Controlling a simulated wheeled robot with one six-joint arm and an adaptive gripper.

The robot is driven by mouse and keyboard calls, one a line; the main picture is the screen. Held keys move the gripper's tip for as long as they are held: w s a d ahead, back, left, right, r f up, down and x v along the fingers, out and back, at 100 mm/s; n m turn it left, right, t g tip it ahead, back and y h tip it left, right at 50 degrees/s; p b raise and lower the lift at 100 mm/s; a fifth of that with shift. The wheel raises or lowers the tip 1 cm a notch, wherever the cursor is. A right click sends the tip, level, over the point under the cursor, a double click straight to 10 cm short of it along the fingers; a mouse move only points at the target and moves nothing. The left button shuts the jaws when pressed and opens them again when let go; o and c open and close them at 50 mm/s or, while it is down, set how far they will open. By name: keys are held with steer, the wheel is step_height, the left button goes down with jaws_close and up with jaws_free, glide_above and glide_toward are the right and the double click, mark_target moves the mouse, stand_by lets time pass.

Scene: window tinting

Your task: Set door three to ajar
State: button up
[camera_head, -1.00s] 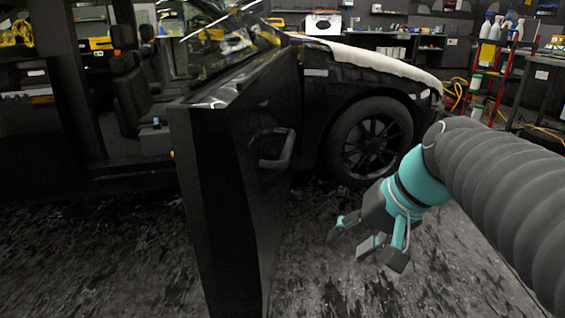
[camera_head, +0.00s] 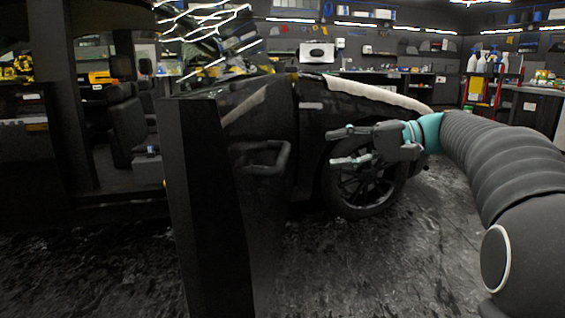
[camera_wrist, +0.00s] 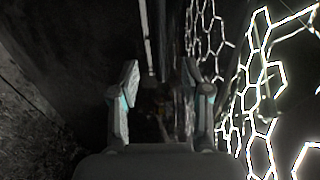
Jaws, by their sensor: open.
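A black car door (camera_head: 208,200) stands swung wide open, its edge facing me in the head view. Its dark loop-shaped handle (camera_head: 268,157) is on the right face. I see no number on the door. My gripper (camera_head: 338,147) is open and empty, to the right of the handle and apart from it, in front of the front wheel. Its fingers point left toward the door. In the wrist view, the two fingers (camera_wrist: 161,82) are spread with nothing held between them; dark surfaces lie beyond, and I cannot make out the handle there.
The black car's front wheel (camera_head: 362,185) and fender are behind my gripper. A seat (camera_head: 128,125) shows through the door opening at left. Workbenches and a red rack (camera_head: 482,92) stand at the back. The dark floor (camera_head: 400,265) right of the door is clear.

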mark_target(287, 157)
steer(key=b+x, duration=0.1)
steer(key=x, duration=1.1)
jaws_close()
